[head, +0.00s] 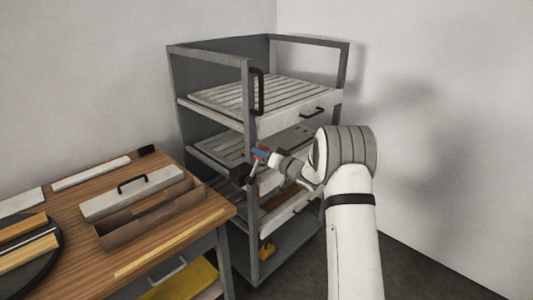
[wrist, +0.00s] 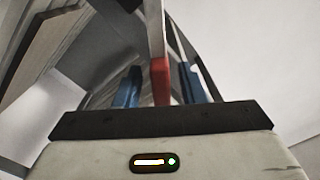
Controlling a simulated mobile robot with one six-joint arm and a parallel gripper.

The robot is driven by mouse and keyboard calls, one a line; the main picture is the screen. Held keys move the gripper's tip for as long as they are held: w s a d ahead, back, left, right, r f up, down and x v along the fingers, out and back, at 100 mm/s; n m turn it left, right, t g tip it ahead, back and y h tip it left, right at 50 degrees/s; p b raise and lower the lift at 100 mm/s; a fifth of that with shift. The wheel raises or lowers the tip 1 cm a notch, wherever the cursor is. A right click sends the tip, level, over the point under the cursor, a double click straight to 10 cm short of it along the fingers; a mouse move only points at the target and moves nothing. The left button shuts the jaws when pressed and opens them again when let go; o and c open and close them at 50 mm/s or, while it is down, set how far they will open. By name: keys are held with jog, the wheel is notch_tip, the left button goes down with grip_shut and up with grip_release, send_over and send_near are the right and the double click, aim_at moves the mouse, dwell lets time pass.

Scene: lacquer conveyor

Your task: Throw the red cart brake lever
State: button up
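The red cart brake lever (head: 263,148) shows as a small red tip on a pale stem at the front post of the grey cart (head: 249,110). In the wrist view the red end of the lever (wrist: 160,80) stands between the two blue fingers of my gripper (wrist: 160,88). A gap shows on each side of it, so the fingers are open around the lever, not closed on it. In the head view my gripper (head: 265,156) reaches the cart from the right, and my wrist partly hides the shelves behind it.
The cart holds slatted trays; the upper tray (head: 284,93) has a black handle. A black block (head: 238,172) sits by the post below the lever. A wooden table (head: 150,242) with a grey-lidded box (head: 142,192) stands close on the left. Floor is clear at right.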

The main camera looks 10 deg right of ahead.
grip_shut()
dwell(0.4)
